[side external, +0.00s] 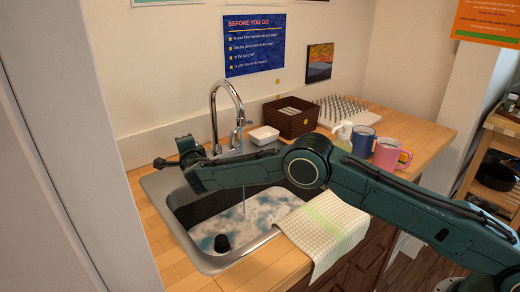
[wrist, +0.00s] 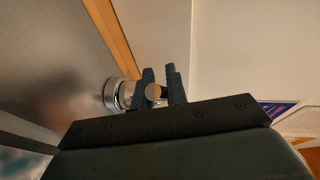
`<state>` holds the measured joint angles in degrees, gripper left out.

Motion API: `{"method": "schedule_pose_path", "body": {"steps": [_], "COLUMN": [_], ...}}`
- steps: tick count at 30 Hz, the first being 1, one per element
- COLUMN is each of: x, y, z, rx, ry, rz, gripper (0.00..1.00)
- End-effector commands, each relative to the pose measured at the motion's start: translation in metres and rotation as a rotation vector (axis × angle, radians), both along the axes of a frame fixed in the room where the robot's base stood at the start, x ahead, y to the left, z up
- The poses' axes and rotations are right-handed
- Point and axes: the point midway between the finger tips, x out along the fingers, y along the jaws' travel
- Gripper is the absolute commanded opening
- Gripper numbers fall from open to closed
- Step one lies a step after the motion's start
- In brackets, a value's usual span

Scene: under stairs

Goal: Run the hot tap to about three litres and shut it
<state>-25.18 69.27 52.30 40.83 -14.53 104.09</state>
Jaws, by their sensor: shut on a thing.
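The chrome tap (side external: 229,85) arches over the back of the sink. A thin stream of water (side external: 243,206) falls below my arm into the basin. The steel sink (side external: 158,184) holds cloudy water with white foam (side external: 262,210). My gripper (side external: 178,152) is left of the spout at the sink's back edge. In the wrist view my gripper (wrist: 160,88) is shut on a small round-ended handle (wrist: 155,92), beside a chrome collar (wrist: 114,94). The handle is mostly hidden by the fingers; its hot or cold marking does not show.
A checked towel (side external: 325,228) hangs over the front edge.

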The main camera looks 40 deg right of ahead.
Motion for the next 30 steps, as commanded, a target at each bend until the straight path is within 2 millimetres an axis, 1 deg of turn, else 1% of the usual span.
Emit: {"method": "schedule_pose_path", "body": {"steps": [8, 30], "x": [-0.001, -0.012], "y": [-0.001, -0.007], "z": [0.001, 0.0], "rx": [-0.003, 0.0], "ry": [0.001, 0.001], "rz": [0.057, 0.348], "gripper": [0.0, 0.0]}}
